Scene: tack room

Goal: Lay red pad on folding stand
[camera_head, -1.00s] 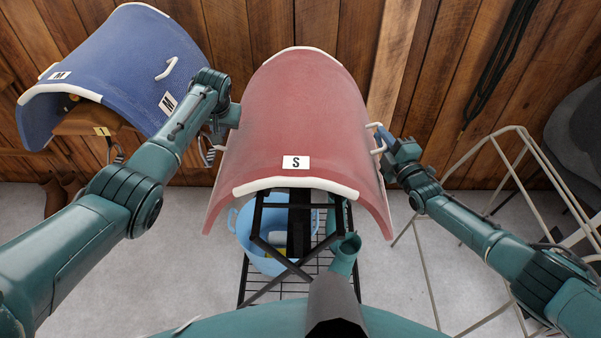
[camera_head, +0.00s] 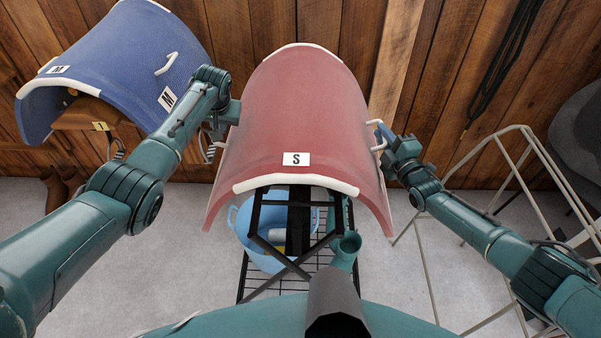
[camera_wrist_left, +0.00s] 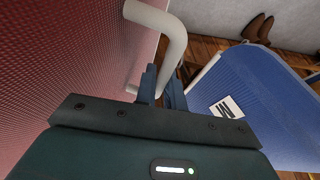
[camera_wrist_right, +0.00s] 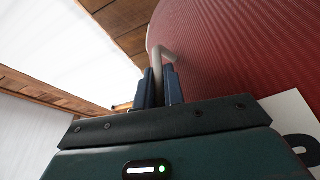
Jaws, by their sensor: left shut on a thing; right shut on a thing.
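The red pad (camera_head: 300,115), curved with white edging and an S label, is over the black folding stand (camera_head: 285,235) in the head view. The pad hides the stand's top, so I cannot tell whether they touch. My left gripper (camera_wrist_left: 165,85) is shut on the white handle (camera_wrist_left: 172,40) at the pad's left side. My right gripper (camera_wrist_right: 160,85) is shut on the handle (camera_wrist_right: 163,54) at the pad's right side; in the head view it is at the pad's right edge (camera_head: 382,140).
A blue pad (camera_head: 125,65) marked M sits on a rack at the left, close to my left arm. A pale metal frame (camera_head: 480,160) stands at the right. A wooden wall (camera_head: 400,60) is behind.

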